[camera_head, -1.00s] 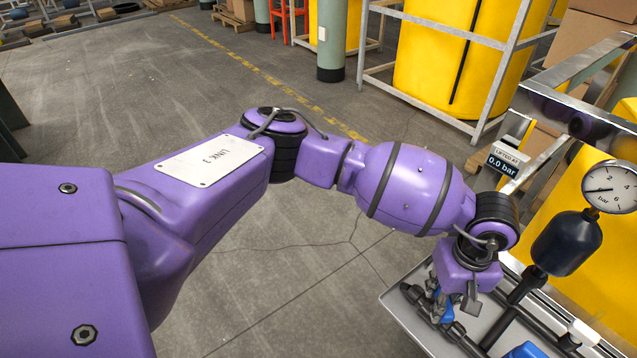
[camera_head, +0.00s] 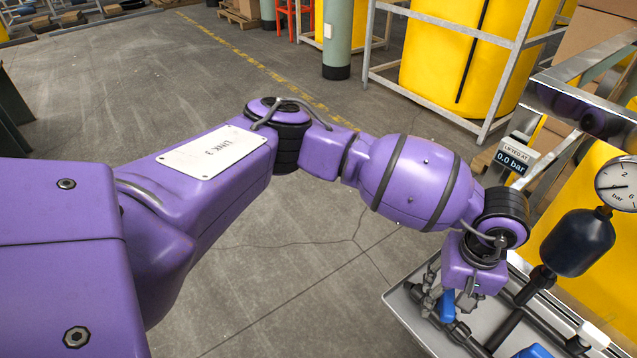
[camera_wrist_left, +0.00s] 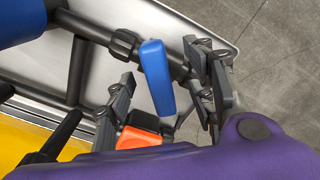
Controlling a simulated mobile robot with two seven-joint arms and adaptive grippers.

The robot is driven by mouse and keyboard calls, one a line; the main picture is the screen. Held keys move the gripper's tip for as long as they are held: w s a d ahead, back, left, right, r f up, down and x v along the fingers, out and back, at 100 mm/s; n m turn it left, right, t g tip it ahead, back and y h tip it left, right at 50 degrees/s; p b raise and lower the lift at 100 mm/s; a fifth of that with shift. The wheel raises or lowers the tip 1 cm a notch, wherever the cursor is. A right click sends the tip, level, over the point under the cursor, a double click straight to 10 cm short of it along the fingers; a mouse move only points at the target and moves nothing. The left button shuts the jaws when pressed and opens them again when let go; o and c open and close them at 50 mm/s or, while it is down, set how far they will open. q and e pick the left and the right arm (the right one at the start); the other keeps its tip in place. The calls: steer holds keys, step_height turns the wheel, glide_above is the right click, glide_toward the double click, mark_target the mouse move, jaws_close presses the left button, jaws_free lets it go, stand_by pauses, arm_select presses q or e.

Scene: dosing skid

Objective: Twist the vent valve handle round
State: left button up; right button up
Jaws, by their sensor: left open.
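A blue valve handle (camera_head: 447,307) sits on dark pipework over the grey tray at lower right in the head view. In the left wrist view the blue handle (camera_wrist_left: 157,78) stands out from a dark pipe, with an orange part (camera_wrist_left: 140,137) near its lower end. My left gripper (camera_head: 450,296) is open over it. In the wrist view its two fingers lie on either side of the handle, with gaps showing. Contact is not visible. Another blue part (camera_head: 534,351) shows at the bottom edge; I cannot tell its label. My right gripper is not in view.
A pressure gauge (camera_head: 618,186) on a dark bulb (camera_head: 577,243) and a "LIFTED AT 0.0 bar" display (camera_head: 513,160) stand right of my gripper. The grey tray (camera_head: 408,315) has a raised rim. Yellow tanks in metal frames stand behind. Floor at left is clear.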

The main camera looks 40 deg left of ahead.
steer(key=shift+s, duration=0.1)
arm_select(q)
steer(key=shift+r, duration=0.2)
steer(key=shift+r+p, duration=1.5)
steer(key=shift+r, duration=1.8)
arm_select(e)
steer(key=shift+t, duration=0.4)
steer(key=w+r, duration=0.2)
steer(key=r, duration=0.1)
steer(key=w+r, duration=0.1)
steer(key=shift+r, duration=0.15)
arm_select(q)
steer(key=shift+f, duration=0.1)
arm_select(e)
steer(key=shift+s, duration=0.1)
